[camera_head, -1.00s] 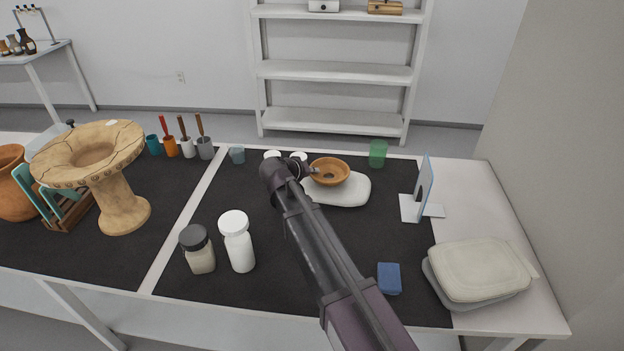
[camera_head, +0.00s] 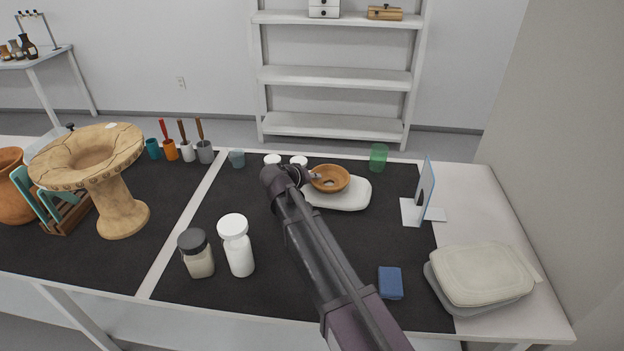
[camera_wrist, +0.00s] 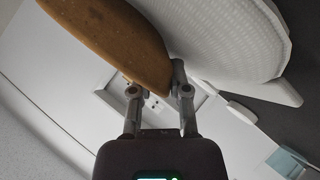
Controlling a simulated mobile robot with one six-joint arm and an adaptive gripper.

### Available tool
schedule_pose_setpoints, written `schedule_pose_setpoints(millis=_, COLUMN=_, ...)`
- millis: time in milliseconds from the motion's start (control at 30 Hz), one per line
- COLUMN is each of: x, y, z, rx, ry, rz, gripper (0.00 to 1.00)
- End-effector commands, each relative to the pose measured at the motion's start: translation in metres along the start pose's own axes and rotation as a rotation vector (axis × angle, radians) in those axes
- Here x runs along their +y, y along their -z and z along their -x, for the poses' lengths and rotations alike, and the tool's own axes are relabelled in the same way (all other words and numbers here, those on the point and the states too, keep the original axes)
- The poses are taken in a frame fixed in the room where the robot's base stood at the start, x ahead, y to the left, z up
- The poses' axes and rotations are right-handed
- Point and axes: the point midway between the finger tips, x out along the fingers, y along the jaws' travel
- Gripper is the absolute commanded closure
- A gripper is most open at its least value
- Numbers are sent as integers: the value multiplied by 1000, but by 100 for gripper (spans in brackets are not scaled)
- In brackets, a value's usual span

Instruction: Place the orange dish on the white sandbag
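The orange dish (camera_head: 330,180) is a shallow round bowl, upright, over the left part of the white sandbag (camera_head: 350,199). The dish also fills the upper left of the wrist view (camera_wrist: 105,35), with the sandbag (camera_wrist: 235,40) beside it there. My gripper (camera_head: 306,175) reaches the dish's left rim in the head view. In the wrist view its two fingers (camera_wrist: 158,88) stand on either side of the rim, shut on it. Whether the dish's underside touches the sandbag cannot be told; part of the sandbag is hidden behind the dish and my arm.
Two white-capped jars (camera_head: 272,161) stand just behind my gripper. A green cup (camera_head: 378,157) is behind the sandbag, and a blue panel on a stand (camera_head: 425,190) is to its right.

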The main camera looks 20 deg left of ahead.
Motion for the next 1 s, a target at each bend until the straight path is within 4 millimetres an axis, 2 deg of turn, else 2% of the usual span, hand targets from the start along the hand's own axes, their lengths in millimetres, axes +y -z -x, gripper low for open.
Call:
schedule_pose_setpoints(millis=367, x=3, y=2, z=8, rx=1, ry=0, rz=0, gripper=77)
schedule_pose_setpoints(millis=567, x=5, y=2, z=30, rx=0, ry=0, rz=1, gripper=77)
schedule_pose_setpoints(millis=1000, x=4, y=3, z=95, rx=1, ry=1, rz=2, gripper=77)
